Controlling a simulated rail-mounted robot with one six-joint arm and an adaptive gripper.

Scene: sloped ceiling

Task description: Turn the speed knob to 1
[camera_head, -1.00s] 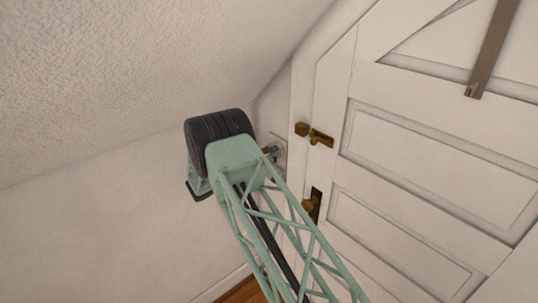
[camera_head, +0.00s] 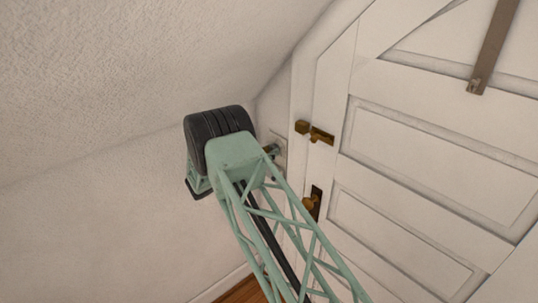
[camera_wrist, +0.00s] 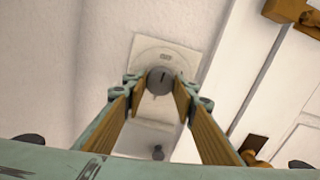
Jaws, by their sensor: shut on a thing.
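The speed knob (camera_wrist: 159,82) is a round grey knob with a dark pointer line, on a pale wall plate (camera_wrist: 187,56) in the wrist view. The line points up and slightly right. My gripper (camera_wrist: 160,84) has its two wood-coloured fingers on either side of the knob, shut on it. In the head view, part of my gripper (camera_head: 271,150) shows at the wall plate (camera_head: 281,143) beside the door frame. My arm hides most of the gripper and the knob there. I cannot read any speed numbers.
A white panelled door (camera_head: 425,160) with a brass latch (camera_head: 320,135) and a brass knob (camera_head: 311,204) stands right of the plate. A sloped ceiling (camera_head: 130,70) comes down at the left.

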